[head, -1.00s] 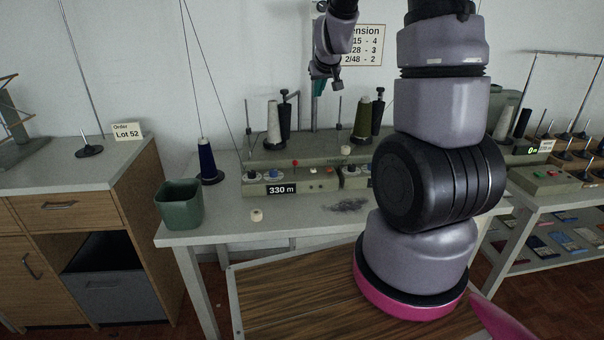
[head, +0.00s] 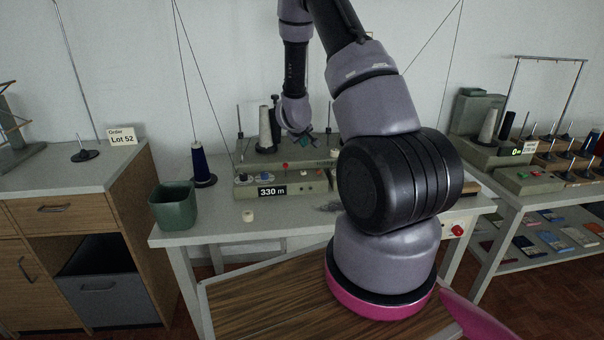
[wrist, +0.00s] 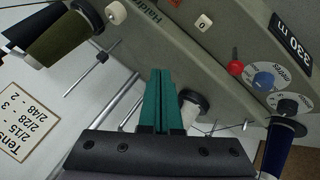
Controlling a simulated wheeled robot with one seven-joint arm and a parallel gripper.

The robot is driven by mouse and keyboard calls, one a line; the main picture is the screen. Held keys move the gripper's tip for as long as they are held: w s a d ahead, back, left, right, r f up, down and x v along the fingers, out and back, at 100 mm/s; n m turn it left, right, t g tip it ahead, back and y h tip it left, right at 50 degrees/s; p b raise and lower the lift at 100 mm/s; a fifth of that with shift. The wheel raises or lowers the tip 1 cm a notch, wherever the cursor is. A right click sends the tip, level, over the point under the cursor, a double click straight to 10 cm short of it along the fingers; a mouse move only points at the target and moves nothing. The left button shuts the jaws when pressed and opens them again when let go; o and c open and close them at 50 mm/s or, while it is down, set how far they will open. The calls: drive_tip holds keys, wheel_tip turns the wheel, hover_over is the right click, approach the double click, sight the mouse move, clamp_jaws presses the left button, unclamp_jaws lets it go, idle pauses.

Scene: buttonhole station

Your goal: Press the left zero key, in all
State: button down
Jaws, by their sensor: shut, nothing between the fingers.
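The winder (head: 250,190) stands on the middle table with a lit 330 m display (head: 272,191), which shows upside down in the wrist view (wrist: 291,36). In the head view my arm hides the winder's right part.
A white cone (head: 267,128) and thin posts rise from the winder close to my gripper. A green bin (head: 174,206), a navy cone (head: 201,165) and a small pale roll (head: 248,216) are on the table. Another machine (head: 530,178) stands at the right.

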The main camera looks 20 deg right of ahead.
drive_tip(key=shift+f, duration=4.4)
drive_tip(key=shift+f, duration=0.15)
drive_tip(key=shift+f, duration=0.25)
drive_tip(key=shift+f, duration=0.5)
drive_tip(key=shift+r, duration=0.9)
drive_tip(key=shift+r, duration=2.55)
